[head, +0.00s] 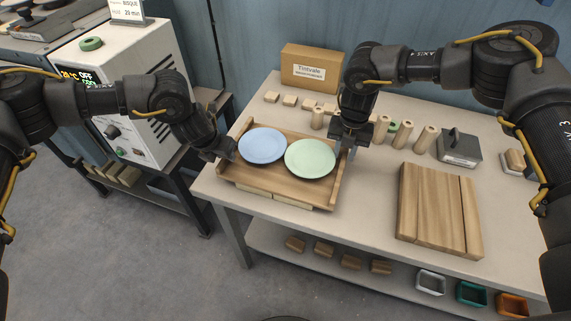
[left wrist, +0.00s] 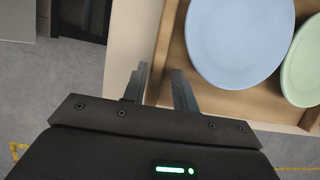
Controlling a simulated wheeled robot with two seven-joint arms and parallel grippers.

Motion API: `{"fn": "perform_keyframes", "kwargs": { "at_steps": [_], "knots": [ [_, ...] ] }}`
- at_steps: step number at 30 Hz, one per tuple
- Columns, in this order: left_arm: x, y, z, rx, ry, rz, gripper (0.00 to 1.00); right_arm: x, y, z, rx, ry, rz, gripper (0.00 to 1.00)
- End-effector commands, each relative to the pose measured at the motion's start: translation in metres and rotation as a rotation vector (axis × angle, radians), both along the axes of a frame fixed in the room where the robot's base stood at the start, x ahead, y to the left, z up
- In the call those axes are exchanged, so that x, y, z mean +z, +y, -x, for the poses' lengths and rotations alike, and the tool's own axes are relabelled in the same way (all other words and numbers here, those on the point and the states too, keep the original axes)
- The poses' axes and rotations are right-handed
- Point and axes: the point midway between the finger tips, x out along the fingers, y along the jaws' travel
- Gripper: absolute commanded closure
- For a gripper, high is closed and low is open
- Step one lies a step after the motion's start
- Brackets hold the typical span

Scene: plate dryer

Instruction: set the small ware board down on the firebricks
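The small ware board (head: 263,177) is a wooden tray with raised sides at the left of the table, roughly level. It carries a blue plate (head: 262,145) and a pale green plate (head: 310,159). Cream firebricks (head: 292,204) show beneath its front edge; whether it touches them I cannot tell. My left gripper (head: 227,152) is at the board's left wall. In the left wrist view its fingers (left wrist: 160,90) close on either side of that wall, with the blue plate (left wrist: 238,40) just beyond. My right gripper (head: 346,150) is on the right wall, one finger each side.
Wooden cylinders (head: 426,138) and small blocks (head: 289,100) stand behind the board, near a cardboard box (head: 312,68). A larger wooden board (head: 437,205) lies to the right, with a grey block with a handle (head: 459,149) behind it. A kiln-like box (head: 140,90) stands left.

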Motion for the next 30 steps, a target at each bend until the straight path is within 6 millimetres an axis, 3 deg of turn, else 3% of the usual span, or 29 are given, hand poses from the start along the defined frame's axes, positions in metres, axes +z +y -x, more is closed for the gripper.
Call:
{"fn": "perform_keyframes", "kwargs": {
  "at_steps": [11,14,24,30],
  "knots": [
    [0.004,0.003,0.002,0.002,0.002,-0.005,0.64,0.001,-0.002,0.0,-0.004,0.0,0.004,0.64],
    [0.015,0.004,0.006,0.001,0.001,-0.003,0.64,0.001,-0.003,0.0,-0.005,0.0,0.004,0.64],
    [0.08,0.013,0.031,-0.001,-0.001,-0.003,0.64,0.0,-0.003,0.0,-0.005,0.0,0.005,0.64],
    [0.104,0.017,0.041,-0.001,0.001,-0.004,0.64,0.0,-0.003,0.0,-0.005,0.0,0.005,0.64]
  ]
}}
